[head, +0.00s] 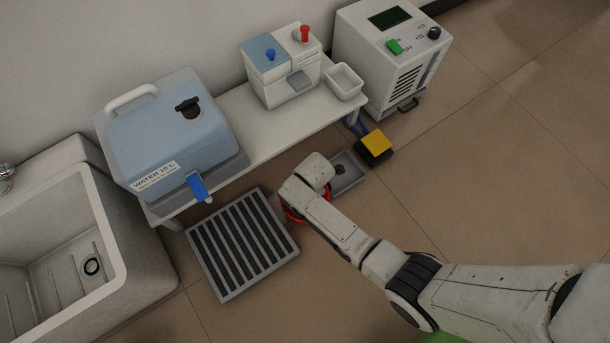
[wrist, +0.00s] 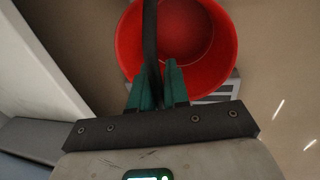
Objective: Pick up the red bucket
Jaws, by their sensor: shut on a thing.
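The red bucket (wrist: 224,70) is below my gripper (wrist: 160,82) in the wrist view, seen from above with its round mouth open. A dark handle (wrist: 150,35) arches over the bucket and passes between the green fingers. The fingers are shut on this handle. In the head view only red slivers of the bucket (head: 292,215) show around my arm, beside the right edge of the slatted grate. My arm hides the rest of it and the fingers there. Whether the bucket touches the floor cannot be told.
The slatted grate (head: 205,252) lies before a low bench (head: 262,142) with a blue-lidded water bath (head: 165,135) and a dispenser (head: 282,75). A grey tray (head: 352,176) and a yellow pedal (head: 375,143) are close to my wrist. A sink (head: 115,225) stands left. Floor at right is clear.

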